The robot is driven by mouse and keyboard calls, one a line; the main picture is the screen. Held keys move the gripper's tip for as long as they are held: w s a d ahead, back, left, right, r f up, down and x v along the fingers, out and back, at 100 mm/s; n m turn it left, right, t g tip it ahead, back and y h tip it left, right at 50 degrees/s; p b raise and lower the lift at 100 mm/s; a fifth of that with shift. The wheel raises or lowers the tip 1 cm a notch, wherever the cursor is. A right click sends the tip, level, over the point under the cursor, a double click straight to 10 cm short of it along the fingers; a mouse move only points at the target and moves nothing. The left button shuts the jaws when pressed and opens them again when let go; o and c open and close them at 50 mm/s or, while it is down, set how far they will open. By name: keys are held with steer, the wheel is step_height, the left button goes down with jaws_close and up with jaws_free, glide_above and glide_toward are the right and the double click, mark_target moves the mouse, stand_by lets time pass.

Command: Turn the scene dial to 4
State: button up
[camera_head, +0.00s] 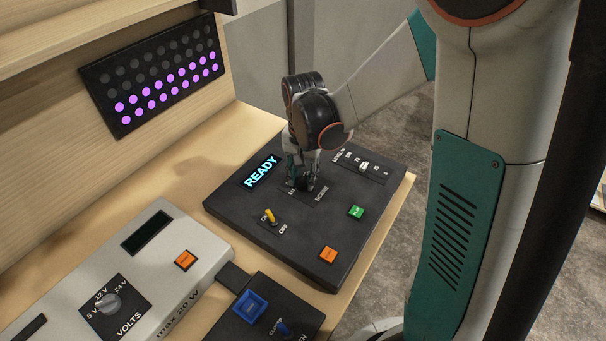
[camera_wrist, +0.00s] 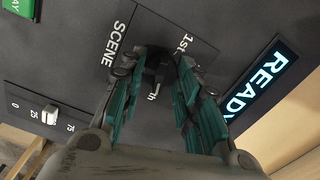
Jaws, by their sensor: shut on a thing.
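The scene dial (camera_wrist: 158,70) is a small dark knob on the black console (camera_head: 232,211), beside the printed word SCENE. My gripper (camera_wrist: 156,62) points down at it, with one finger on each side of the knob, and is shut on it. In the head view my gripper (camera_head: 306,178) covers most of the dial. Marks around the dial are partly hidden; "1st" shows in the wrist view and another ends in "th". I cannot tell which mark the dial points to. The console's display (camera_head: 261,172) reads READY in cyan.
The console also has a yellow toggle (camera_head: 270,216), a green button (camera_head: 356,212), an orange button (camera_head: 328,255) and a white slider (camera_head: 364,167). A grey voltage box (camera_head: 150,250) and a black box with a blue button (camera_head: 250,306) stand nearby. An LED panel (camera_head: 152,72) shows purple lights in its lower rows.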

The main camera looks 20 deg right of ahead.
mark_target(303, 177)
stand_by(0.4)
steer(key=o, duration=1.1)
steer(key=shift+r, duration=0.1)
step_height(303, 177, up, 12)
steer(key=shift+f, duration=0.1)
steer(key=s+r+n+t, duration=0.1)
steer(key=s+n+t, duration=0.1)
steer(key=s, duration=0.3)
steer(key=s+r+n+t, duration=0.1)
steer(key=s+n+t, duration=0.1)
steer(key=s, duration=0.3)
steer(key=s+r+n+t, duration=0.2)
steer(key=s+n+t, duration=0.1)
steer(key=s, duration=0.2)
steer(key=shift+n, duration=0.4)
